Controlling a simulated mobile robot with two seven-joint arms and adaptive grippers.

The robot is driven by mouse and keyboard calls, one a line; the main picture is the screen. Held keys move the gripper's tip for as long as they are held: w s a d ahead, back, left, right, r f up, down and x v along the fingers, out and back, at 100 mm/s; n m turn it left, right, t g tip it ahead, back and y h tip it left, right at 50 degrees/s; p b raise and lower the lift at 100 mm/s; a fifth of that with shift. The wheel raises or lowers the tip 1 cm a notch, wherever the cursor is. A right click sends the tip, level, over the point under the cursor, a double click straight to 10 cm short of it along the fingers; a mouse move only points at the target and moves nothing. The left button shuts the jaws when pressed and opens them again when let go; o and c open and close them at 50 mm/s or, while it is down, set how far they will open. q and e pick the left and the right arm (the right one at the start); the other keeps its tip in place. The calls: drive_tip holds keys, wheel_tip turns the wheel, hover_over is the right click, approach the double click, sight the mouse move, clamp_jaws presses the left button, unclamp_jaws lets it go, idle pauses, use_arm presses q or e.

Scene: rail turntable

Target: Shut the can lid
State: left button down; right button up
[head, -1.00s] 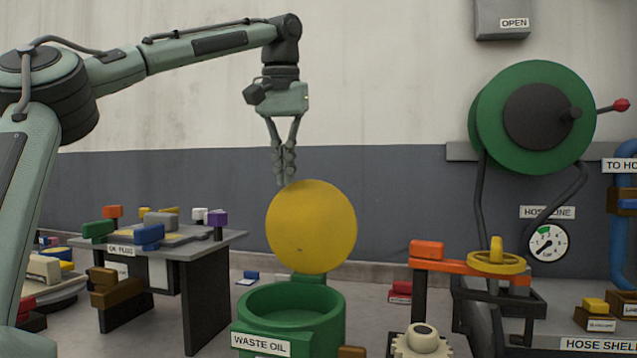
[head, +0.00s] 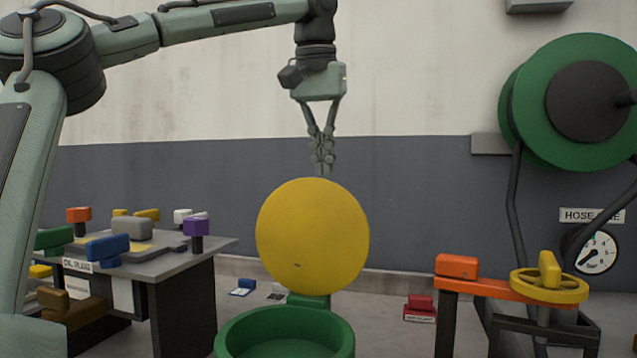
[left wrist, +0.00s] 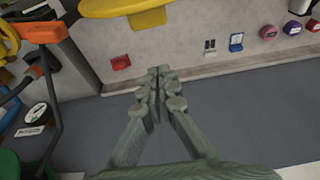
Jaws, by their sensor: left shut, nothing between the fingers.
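The can (head: 335,338) is a green round tub at the bottom of the head view, cut off by the frame's lower edge. Its yellow round lid (head: 312,236) stands open, nearly upright, at the can's rear rim. Part of the lid (left wrist: 125,6) also shows at the top of the left wrist view. My left gripper (head: 322,170) points down just above the lid's top edge, shut and empty. In the left wrist view its fingertips (left wrist: 158,80) are together, with no visible contact with the lid. My right gripper is not in view.
A grey table (head: 215,252) with coloured blocks stands at left. An orange arm with a yellow handwheel (head: 548,285) is at right. A green hose reel (head: 525,90) hangs on the wall. A red block (head: 420,305) lies on the floor behind.

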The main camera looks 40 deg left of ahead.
sight(317, 183)
use_arm(q)
drive_tip(key=s+f, duration=0.1)
drive_tip(key=f, duration=0.1)
drive_tip(key=s+d+f, duration=0.1)
drive_tip(key=shift+s+d+f, duration=0.1)
drive_tip(key=shift+s+f, duration=0.1)
drive_tip(key=shift+f, duration=0.2)
drive_tip(key=shift+s, duration=0.1)
